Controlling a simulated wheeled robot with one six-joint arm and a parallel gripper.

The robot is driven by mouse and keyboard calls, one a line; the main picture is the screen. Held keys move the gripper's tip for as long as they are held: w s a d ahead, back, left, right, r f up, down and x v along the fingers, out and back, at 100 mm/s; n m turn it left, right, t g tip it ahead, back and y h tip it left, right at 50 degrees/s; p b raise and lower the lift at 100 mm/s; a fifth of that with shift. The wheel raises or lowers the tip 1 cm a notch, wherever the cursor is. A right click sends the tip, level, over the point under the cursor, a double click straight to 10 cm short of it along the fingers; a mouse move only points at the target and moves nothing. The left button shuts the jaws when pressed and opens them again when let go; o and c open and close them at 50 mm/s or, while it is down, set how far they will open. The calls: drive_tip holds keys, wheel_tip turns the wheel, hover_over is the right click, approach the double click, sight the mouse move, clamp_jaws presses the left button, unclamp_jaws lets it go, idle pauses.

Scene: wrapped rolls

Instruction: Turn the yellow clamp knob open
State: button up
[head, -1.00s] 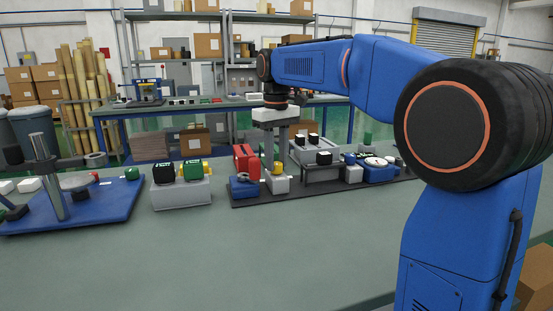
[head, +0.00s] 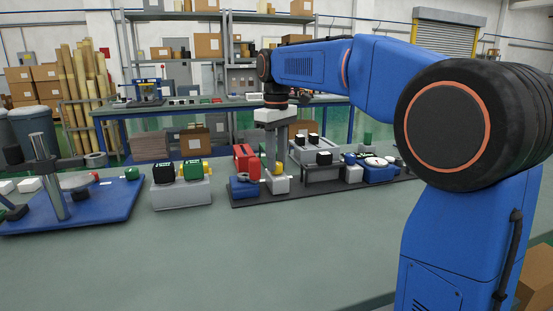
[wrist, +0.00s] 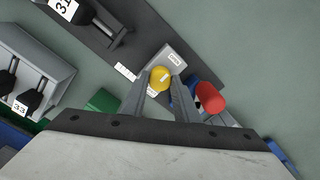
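The yellow clamp knob (head: 279,167) sits on a small light grey block (head: 278,184) on the dark mat. In the wrist view the round yellow knob (wrist: 160,78) shows between my two fingertips, with the grey block (wrist: 172,57) just beyond it. My gripper (head: 275,158) points straight down over the knob, and its fingers (wrist: 163,78) reach down on either side of it. The gap between the fingers is about as wide as the knob. I cannot tell whether the fingers touch it.
A red part (head: 245,161) on a blue base (head: 243,188) stands close on the left of the knob. A small dark stand (head: 323,170) is to the right. A grey block with black and green rolls (head: 181,194) is further left. The front of the table (head: 250,250) is clear.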

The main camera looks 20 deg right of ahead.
sight(277, 163)
drive_tip(key=o, duration=0.4)
drive_tip(key=shift+r, duration=0.1)
wheel_tip(277, 163, up, 17)
drive_tip(key=shift+r, duration=0.1)
idle(0.4)
